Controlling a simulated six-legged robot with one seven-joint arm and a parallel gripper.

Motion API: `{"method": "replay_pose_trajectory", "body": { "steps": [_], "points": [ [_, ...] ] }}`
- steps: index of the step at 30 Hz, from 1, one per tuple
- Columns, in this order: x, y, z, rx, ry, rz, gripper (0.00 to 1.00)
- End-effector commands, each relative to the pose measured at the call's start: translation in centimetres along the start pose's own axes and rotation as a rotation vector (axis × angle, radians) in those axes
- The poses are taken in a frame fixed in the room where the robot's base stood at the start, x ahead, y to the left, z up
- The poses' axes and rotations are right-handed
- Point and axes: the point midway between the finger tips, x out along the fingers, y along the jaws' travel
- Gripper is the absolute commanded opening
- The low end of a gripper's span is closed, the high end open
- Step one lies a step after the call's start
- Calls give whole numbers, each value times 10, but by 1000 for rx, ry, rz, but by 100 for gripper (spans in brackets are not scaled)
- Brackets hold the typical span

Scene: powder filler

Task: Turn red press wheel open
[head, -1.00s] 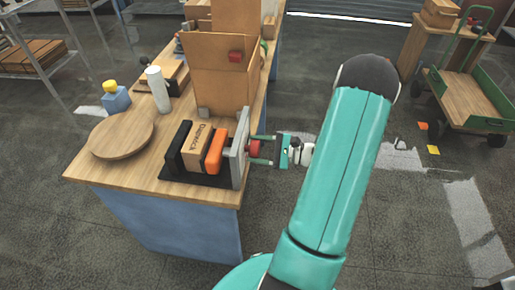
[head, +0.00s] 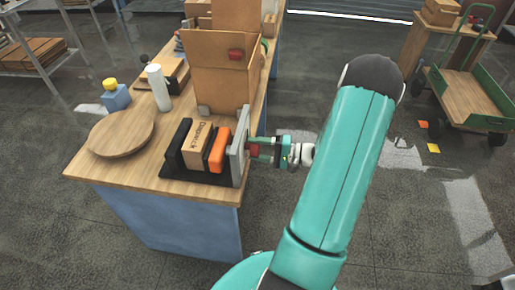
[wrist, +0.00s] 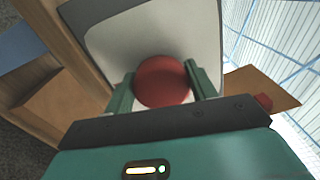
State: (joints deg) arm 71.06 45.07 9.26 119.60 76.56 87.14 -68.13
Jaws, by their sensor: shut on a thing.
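The red press wheel (wrist: 162,82) sits on the outer face of a grey-white plate (wrist: 110,35), at the end of the press on the workbench. In the head view the wheel (head: 254,150) shows as a small red patch right of the upright plate (head: 239,148). My gripper (wrist: 161,88) is shut on the wheel, with one green finger on each side of it. In the head view my gripper (head: 264,150) reaches the wheel from the right. The press holds a cardboard-coloured block labelled in dark print (head: 200,146) and an orange block (head: 219,150).
The wooden bench (head: 150,182) carries a round board (head: 122,133), a white cylinder (head: 158,88), a blue bottle (head: 116,97) and a tall brown box unit (head: 221,75). A green cart (head: 470,95) stands far right. The floor right of the bench is open.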

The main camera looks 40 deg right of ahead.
Motion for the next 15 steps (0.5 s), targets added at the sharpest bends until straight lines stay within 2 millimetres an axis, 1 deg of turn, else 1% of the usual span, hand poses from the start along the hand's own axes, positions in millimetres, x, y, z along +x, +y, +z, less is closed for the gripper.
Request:
{"method": "replay_pose_trajectory", "body": {
  "steps": [6,15],
  "points": [
    [0,2,-1,-174,2,2,33],
    [0,2,-1,-325,1,2,33]
  ]
}}
